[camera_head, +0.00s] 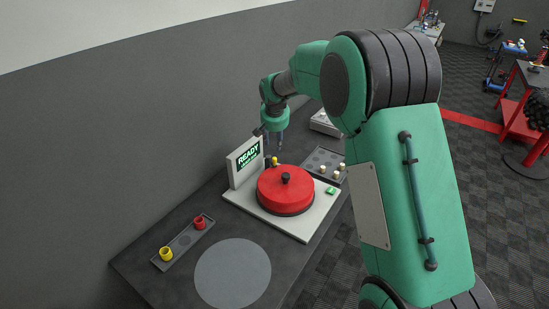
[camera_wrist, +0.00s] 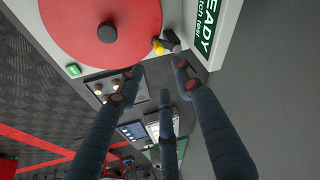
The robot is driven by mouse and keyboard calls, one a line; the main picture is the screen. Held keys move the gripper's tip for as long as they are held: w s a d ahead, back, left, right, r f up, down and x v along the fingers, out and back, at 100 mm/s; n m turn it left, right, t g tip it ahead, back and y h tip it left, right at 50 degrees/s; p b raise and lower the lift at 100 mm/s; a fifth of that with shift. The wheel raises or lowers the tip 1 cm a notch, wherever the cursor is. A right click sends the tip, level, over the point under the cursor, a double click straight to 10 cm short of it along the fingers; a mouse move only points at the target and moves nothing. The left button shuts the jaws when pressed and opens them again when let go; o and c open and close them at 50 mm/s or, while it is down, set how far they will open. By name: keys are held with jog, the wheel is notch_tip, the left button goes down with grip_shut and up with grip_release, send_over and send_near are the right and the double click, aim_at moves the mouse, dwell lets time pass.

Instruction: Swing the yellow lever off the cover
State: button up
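The yellow lever (camera_head: 274,161) is a small upright piece at the back rim of the round red cover (camera_head: 272,190). In the wrist view the lever (camera_wrist: 158,46) shows at the cover's edge (camera_wrist: 90,35), next to a grey part; whether it overlaps the cover is hard to tell. The cover has a black knob in its middle and sits on a white base plate (camera_head: 257,212). My gripper (camera_head: 273,143) points down above and behind the lever. In the wrist view its dark fingers (camera_wrist: 158,82) are spread apart, with nothing between them.
A display reading READY (camera_head: 246,160) stands close to the left of the lever. A green button (camera_head: 331,191) is on the plate's right. A tray with pale pegs (camera_head: 318,158) lies behind. A tray with yellow and red cups (camera_head: 184,240) and a grey disc (camera_head: 233,273) lie in front.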

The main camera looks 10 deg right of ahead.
aim_at(274, 158)
jog(key=shift+f, duration=0.15)
jog(key=b+x, duration=0.1)
jog(key=x, duration=1.2)
jog(key=shift+f+b, duration=0.25)
jog(key=shift+b, duration=0.05)
jog(key=shift+r, duration=0.1)
grip_shut()
